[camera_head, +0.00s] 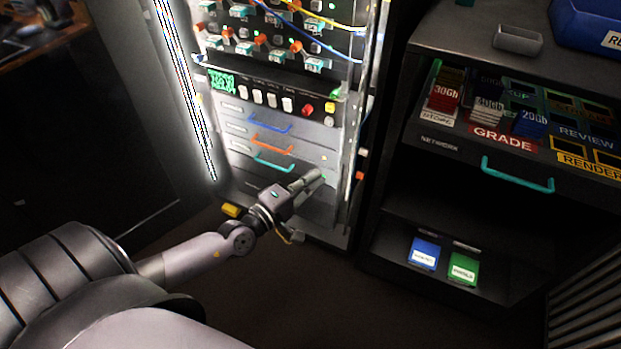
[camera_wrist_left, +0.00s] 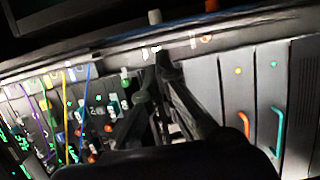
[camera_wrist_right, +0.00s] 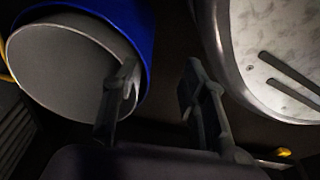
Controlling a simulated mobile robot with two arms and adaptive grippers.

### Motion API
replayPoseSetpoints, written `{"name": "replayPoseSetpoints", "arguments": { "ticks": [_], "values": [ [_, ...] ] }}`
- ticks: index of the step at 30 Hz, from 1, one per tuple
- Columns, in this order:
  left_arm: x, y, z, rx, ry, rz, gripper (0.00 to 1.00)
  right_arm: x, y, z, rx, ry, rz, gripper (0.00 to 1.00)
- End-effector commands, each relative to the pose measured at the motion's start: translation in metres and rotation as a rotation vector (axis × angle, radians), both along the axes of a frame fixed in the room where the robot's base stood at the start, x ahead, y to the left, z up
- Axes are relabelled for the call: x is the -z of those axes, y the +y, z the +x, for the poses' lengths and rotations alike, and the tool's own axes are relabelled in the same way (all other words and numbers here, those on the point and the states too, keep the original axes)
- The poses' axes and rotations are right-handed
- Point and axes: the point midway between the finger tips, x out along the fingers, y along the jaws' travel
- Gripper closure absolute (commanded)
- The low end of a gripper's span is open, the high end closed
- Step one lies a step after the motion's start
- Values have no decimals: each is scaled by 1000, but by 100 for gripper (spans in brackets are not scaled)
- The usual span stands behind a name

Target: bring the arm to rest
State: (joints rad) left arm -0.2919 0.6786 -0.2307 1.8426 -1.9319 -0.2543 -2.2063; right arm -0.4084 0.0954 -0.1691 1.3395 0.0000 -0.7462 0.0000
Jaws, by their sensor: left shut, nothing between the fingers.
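My left gripper (camera_head: 308,181) is shut and empty. It is in front of the lower right part of the lit rack's drawers. In the left wrist view its two dark fingers (camera_wrist_left: 156,72) lie close together, with the rack front behind them. I cannot tell whether it touches the rack. My right gripper (camera_wrist_right: 160,82) shows only in the right wrist view. Its fingers are apart with nothing between them, above dark floor. No trackball can be made out.
The rack holds a switch panel (camera_head: 268,95) and drawers with blue, orange (camera_head: 271,146) and teal handles. A dark cabinet (camera_head: 395,205) with cartridges stands at right. A blue-rimmed round bin (camera_wrist_right: 147,45) is beside my right gripper. A yellow block (camera_head: 231,210) sits at the rack's foot.

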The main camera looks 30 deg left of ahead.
Motion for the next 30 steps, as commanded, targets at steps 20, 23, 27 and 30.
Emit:
{"name": "replayPoseSetpoints", "arguments": {
  "ticks": [20,23,27,30],
  "values": [
    [101,55,-27,-409,216,-1200,100,0,0,0,0,0,0,60],
    [150,67,-48,-604,221,-1644,100,0,0,0,0,0,0,60],
    [222,68,-91,-918,129,-2239,100,0,0,0,0,0,0,60],
    [273,55,-130,-1176,-33,-2627,100,0,0,0,0,0,0,60]
  ]
}}
